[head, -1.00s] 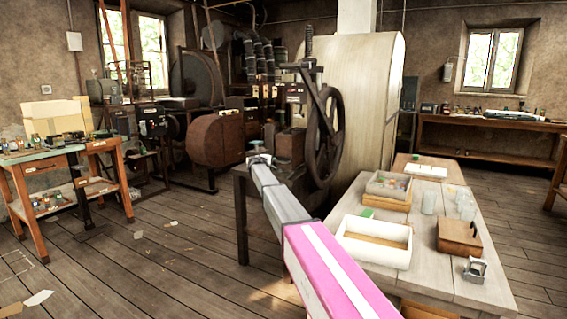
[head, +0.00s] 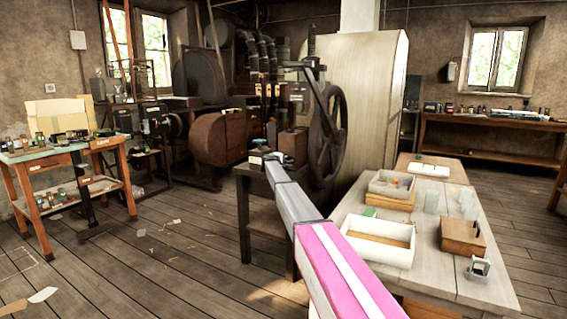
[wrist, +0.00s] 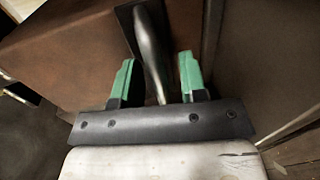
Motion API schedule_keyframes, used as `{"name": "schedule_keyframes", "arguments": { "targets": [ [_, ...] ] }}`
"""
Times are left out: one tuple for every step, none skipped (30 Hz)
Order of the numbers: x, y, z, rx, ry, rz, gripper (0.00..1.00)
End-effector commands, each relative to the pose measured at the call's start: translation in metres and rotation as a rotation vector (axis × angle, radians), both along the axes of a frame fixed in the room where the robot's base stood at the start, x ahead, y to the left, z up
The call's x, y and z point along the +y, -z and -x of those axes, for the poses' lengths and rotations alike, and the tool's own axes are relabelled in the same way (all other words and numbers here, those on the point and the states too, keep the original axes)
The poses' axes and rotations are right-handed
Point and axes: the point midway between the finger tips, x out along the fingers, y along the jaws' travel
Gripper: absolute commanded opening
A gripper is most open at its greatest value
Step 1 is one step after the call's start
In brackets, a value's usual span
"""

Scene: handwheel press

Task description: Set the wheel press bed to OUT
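The wheel press (head: 314,72) stands in the middle of the head view, with its dark spoked handwheel (head: 340,132) on the right side. Its bed cannot be clearly told apart there, and no OUT marking is legible. In the wrist view a grey metal handle (wrist: 148,45) rises from a dark plate (wrist: 127,18) beside a brown surface. My gripper (wrist: 156,78) has its two green fingers apart, one on each side of the handle. A gap shows at both fingers. In the head view my gripper (head: 257,157) is small, beside the press, left of the handwheel.
A work table (head: 480,235) with a white tray (head: 378,255) and a wooden box (head: 462,237) stands right of my arm. A large pale cabinet (head: 375,100) is behind the press. Floor is open to the left, before another bench (head: 75,148).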

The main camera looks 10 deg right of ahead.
Motion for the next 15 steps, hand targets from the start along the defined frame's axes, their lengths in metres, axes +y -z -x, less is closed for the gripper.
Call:
{"name": "schedule_keyframes", "arguments": {
  "targets": [
    [0.0, -0.0001, 0.0004, 0.0, 0.0, 0.0, 0.39],
    [0.0, -0.0001, 0.0004, 0.0, 0.0, 0.0, 0.39],
    [0.0, -0.0001, 0.0004, 0.0, 0.0, 0.0, 0.39],
    [0.0, -0.0001, 0.0005, 0.0, 0.0, 0.0, 0.29],
    [0.0001, -0.0001, 0.0004, 0.0, 0.0, 0.0, 0.19],
    [0.0001, -0.0001, 0.0004, 0.0, 0.0, 0.0, 0.06],
    [0.0, -0.0001, 0.0005, 0.0, 0.0, 0.0, 0.0],
    [0.0, -0.0001, 0.0005, 0.0, 0.0, 0.0, 0.0],
    [0.0, -0.0001, 0.0005, 0.0, 0.0, 0.0, 0.0],
    [0.0, -0.0001, 0.0005, 0.0, 0.0, 0.0, 0.0],
    [0.0, -0.0001, 0.0006, 0.0, 0.0, 0.0, 0.0],
    [0.0002, -0.0001, 0.0008, 0.0, 0.0, 0.0, 0.0],
    [0.0004, -0.0001, 0.0012, 0.0, 0.0, 0.0, 0.0],
    [0.0008, -0.0001, 0.0018, 0.0, 0.0, 0.0, 0.0],
    [0.0014, 0.0, 0.003, 0.0, 0.0, 0.0, 0.0]
  ]
}}
